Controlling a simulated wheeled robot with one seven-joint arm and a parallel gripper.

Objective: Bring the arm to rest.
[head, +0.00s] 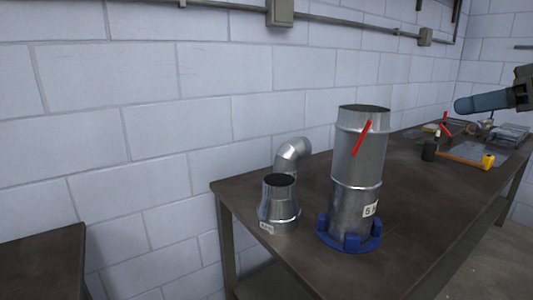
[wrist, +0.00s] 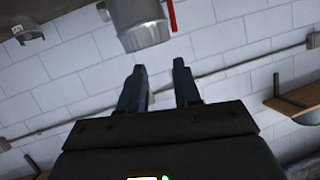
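My gripper (wrist: 160,78) is open in the wrist view, its two dark fingers apart with nothing between them. In the head view its blue-grey finger end (head: 480,103) shows at the right edge, raised above the table and pointing left. A tall metal duct (head: 357,165) with a red handle (head: 362,138) stands upright in a blue ring base (head: 349,240). One end of the duct (wrist: 140,25) shows at the top of the wrist view, beyond the fingertips and apart from them.
Another table (head: 42,262) stands at the left. A block wall (head: 150,120) with conduit runs behind.

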